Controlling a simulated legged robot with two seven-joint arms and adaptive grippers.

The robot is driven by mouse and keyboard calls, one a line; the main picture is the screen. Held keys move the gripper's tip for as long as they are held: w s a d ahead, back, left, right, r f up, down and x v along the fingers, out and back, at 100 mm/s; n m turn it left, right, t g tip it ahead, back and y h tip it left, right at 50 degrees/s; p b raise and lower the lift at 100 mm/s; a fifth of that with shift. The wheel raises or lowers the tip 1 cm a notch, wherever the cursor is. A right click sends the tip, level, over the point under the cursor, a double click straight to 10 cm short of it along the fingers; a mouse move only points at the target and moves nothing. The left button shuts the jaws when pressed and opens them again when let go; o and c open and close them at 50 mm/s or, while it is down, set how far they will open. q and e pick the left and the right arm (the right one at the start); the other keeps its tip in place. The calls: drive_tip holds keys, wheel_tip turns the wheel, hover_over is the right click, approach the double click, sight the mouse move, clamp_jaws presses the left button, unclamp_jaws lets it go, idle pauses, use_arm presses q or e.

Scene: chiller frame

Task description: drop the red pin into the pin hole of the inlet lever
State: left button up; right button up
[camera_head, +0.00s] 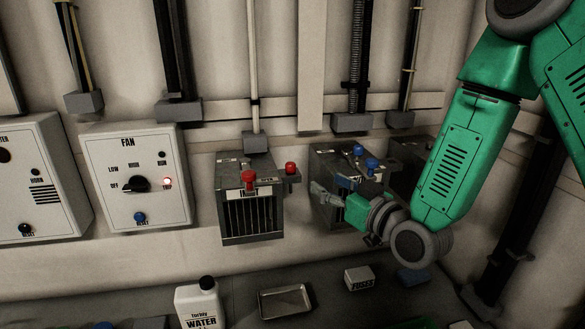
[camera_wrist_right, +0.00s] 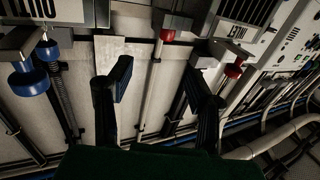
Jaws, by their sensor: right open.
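Two red-headed parts show at the grey inlet box (camera_head: 250,222). One red head (camera_head: 249,178) stands at its top front edge, and another red head (camera_head: 291,168) sits on a small bracket at its right side. They also show in the right wrist view, on the bracket (camera_wrist_right: 168,36) and by the INLET label (camera_wrist_right: 233,70). I cannot tell which is the loose pin; the pin hole is not clear. My right gripper (camera_head: 318,191) is open and empty, right of the inlet box, in front of the neighbouring box. Its two fingers (camera_wrist_right: 160,78) stand apart. My left gripper is not in view.
The neighbouring box (camera_head: 325,160) carries blue heads (camera_head: 358,150), partly behind my right arm. A FAN panel (camera_head: 135,205) is on the left. Below stand a water bottle (camera_head: 200,305), a metal tray (camera_head: 285,302) and a fuses box (camera_head: 359,279).

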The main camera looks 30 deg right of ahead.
sight(293, 170)
drive_tip(key=w, duration=0.4)
drive_tip(key=w+a, duration=0.1)
drive_tip(key=w, duration=0.1)
drive_tip(key=shift+p, duration=0.4)
drive_tip(key=shift+w+a, duration=0.5)
drive_tip(key=shift+a, duration=0.1)
drive_tip(key=w, duration=0.2)
drive_tip(key=w+f+p, duration=0.1)
drive_tip(key=w, duration=0.1)
drive_tip(key=shift+w+a, duration=0.1)
drive_tip(key=shift+w, duration=0.05)
drive_tip(key=shift+d, duration=0.25)
drive_tip(key=shift+a, duration=0.3)
clamp_jaws()
drive_tip(key=shift+a, duration=0.15)
